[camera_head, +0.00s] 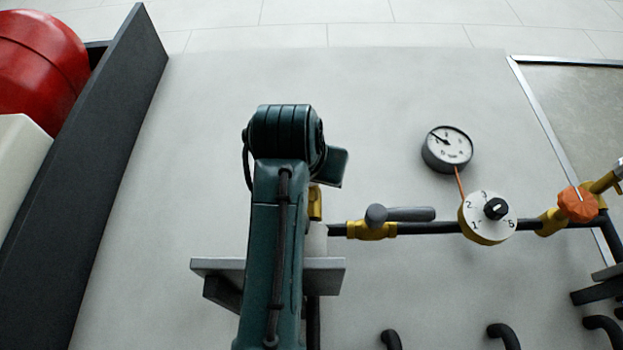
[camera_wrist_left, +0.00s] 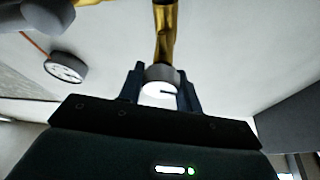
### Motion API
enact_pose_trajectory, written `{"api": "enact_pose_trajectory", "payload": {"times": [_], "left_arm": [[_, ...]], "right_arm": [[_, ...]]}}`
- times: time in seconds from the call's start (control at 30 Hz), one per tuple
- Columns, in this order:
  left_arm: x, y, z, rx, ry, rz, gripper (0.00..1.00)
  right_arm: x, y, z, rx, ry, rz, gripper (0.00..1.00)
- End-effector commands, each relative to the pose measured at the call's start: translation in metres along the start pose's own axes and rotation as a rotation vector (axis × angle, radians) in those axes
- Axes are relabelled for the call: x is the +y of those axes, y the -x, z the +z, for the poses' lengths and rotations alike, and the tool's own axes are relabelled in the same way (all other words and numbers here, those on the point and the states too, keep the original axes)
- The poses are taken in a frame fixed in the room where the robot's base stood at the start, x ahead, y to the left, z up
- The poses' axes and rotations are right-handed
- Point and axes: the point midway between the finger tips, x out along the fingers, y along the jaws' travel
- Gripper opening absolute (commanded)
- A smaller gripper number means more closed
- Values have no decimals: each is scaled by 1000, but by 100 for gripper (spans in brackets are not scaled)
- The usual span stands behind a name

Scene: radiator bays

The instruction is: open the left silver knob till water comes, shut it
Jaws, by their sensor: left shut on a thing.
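The silver knob (camera_wrist_left: 159,87) shows in the left wrist view, with a pale round face and a dark mark line pointing right. My left gripper (camera_wrist_left: 160,84) is shut on it, one dark finger on each side. A brass pipe piece (camera_wrist_left: 165,30) runs up behind the knob. In the head view my left arm covers the knob and the fingers. Only a bit of brass fitting (camera_head: 315,203) and a pale piece (camera_head: 315,241) show beside the arm. I see no water in either view. My right gripper is in neither view.
Right of my arm, a dark pipe carries a grey-handled brass valve (camera_head: 372,230), a numbered dial (camera_head: 487,217) and an orange knob (camera_head: 577,204). A gauge (camera_head: 447,149) sits above, also in the wrist view (camera_wrist_left: 66,68). A grey ledge (camera_head: 215,265) is below; a dark partition (camera_head: 85,170) stands left.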

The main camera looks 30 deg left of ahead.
Motion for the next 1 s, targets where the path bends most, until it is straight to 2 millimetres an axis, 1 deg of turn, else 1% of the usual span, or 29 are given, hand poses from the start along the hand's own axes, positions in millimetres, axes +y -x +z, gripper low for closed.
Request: {"api": "enact_pose_trajectory", "payload": {"times": [0.6,0.8,1.0], "left_arm": [[1,0,-1,0,-532,220,12],[1,0,0,0,-672,278,12],[2,0,0,0,-770,318,12]], "right_arm": [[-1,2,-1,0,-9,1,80],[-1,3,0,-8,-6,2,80],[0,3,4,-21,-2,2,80]]}}
